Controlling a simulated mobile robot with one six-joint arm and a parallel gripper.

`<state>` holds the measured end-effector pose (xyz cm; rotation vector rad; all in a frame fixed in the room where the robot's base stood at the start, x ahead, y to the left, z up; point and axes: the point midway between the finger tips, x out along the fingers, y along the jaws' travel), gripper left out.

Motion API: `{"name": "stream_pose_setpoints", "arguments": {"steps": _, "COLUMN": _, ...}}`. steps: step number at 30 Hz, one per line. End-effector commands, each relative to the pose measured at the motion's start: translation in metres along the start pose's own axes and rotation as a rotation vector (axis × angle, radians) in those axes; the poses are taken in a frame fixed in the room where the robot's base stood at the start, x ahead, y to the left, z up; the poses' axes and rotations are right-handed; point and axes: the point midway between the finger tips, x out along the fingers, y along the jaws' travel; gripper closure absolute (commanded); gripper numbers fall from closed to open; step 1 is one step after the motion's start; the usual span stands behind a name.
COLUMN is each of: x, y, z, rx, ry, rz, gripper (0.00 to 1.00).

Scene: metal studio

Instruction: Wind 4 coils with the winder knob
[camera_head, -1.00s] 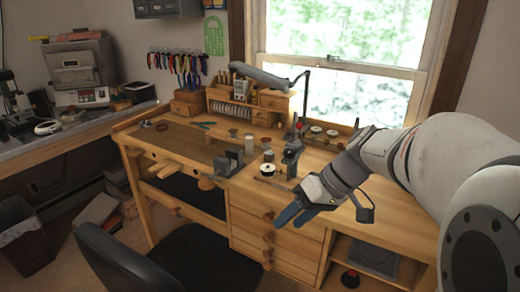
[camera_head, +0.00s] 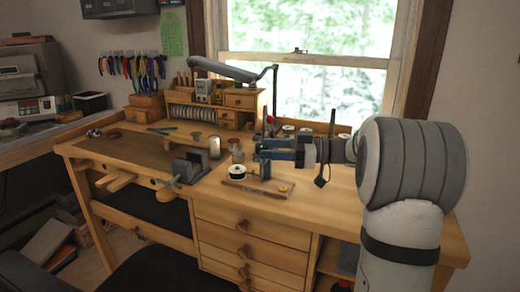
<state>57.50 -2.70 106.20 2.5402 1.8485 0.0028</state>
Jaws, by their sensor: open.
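The winder (camera_head: 264,190) is a small wooden board on the bench top in the head view. A white spool (camera_head: 236,172) stands at its left end and a small yellow part (camera_head: 283,189), perhaps the knob, is near its right end. A dark upright part (camera_head: 265,169) rises from the middle of the board. My gripper (camera_head: 259,149), with blue fingers, points left above and behind the board. It is open and seems empty. Whether its fingertips touch anything is too small to tell.
A grey vise (camera_head: 190,165) and a white cylinder (camera_head: 214,147) stand left of the winder. Small jars (camera_head: 236,146) stand behind it. A lamp (camera_head: 225,70) arches over the back of the bench (camera_head: 335,190). The bench top right of the winder is mostly clear.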

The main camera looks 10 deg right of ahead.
Motion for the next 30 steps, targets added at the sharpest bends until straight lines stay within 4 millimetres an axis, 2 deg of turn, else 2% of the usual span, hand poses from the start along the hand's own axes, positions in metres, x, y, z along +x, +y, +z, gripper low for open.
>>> {"name": "stream_pose_setpoints", "arguments": {"steps": 3, "x": 0.017, "y": -0.001, "z": 0.000, "rx": 0.000, "ry": 0.000, "rz": -0.003, "gripper": 0.48}}
{"name": "stream_pose_setpoints", "arguments": {"steps": 6, "x": 0.025, "y": 0.000, "z": 0.000, "rx": 0.000, "ry": -0.001, "rz": 0.000, "gripper": 0.48}}
{"name": "stream_pose_setpoints", "arguments": {"steps": 16, "x": 0.029, "y": 0.000, "z": 0.000, "rx": 0.001, "ry": -0.001, "rz": 0.000, "gripper": 0.48}}
{"name": "stream_pose_setpoints", "arguments": {"steps": 30, "x": 0.029, "y": 0.000, "z": 0.000, "rx": 0.001, "ry": -0.001, "rz": 0.002, "gripper": 0.87}}
